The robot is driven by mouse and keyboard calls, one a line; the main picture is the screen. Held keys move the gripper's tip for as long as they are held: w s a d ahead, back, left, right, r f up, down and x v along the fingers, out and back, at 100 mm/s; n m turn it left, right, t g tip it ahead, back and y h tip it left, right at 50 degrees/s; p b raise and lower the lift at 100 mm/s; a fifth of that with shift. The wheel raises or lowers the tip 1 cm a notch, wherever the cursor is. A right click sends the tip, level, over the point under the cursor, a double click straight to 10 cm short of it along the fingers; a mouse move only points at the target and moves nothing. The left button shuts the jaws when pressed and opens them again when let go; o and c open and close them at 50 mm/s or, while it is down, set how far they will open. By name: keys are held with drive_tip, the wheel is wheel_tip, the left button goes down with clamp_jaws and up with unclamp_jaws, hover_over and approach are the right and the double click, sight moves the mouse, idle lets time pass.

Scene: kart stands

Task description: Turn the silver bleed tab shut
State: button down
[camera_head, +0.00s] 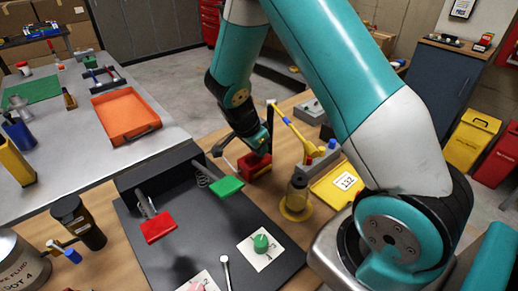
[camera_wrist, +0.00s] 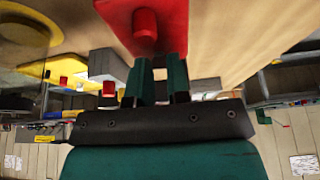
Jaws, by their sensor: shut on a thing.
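A red block-shaped caliper (camera_head: 254,165) stands on the wooden bench, just behind the black pedal board. It also shows at the top of the wrist view (camera_wrist: 118,14), with a round red boss facing me. My gripper (camera_head: 262,143) points down at the caliper's top. In the wrist view the two dark green fingers (camera_wrist: 160,78) reach the caliper with a narrow gap between them. A small pale grey piece, the silver bleed tab (camera_wrist: 160,74), shows in that gap, held between the fingers. Most of the tab is hidden, so its angle cannot be told.
The black pedal board (camera_head: 185,225) with red and green pedals lies in front. A metal table (camera_head: 75,150) with an orange tray is at left.

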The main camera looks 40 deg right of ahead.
drive_tip(key=c, duration=1.1)
unclamp_jaws()
drive_tip(key=shift+r, duration=0.1)
drive_tip(key=b+v, duration=0.1)
drive_tip(key=v, duration=1.6)
drive_tip(key=shift+r+b, duration=0.2)
drive_tip(key=shift+b, duration=0.2)
drive_tip(key=s+a+r+n+y, duration=0.1)
drive_tip(key=s+a+n+y, duration=0.2)
drive_tip(key=s+a+n, duration=0.2)
drive_tip(key=s+a+r+n+y, duration=0.1)
drive_tip(key=s+a+n+y, duration=0.2)
drive_tip(key=s+n, duration=0.6)
drive_tip(key=s+a+r+n+y, duration=0.2)
drive_tip(key=s+a+n, duration=0.5)
drive_tip(key=n, duration=0.3)
drive_tip(key=shift+s+a+n+y, duration=0.35)
drive_tip(key=shift+s+n+y, duration=0.05)
drive_tip(key=shift+s, duration=0.15)
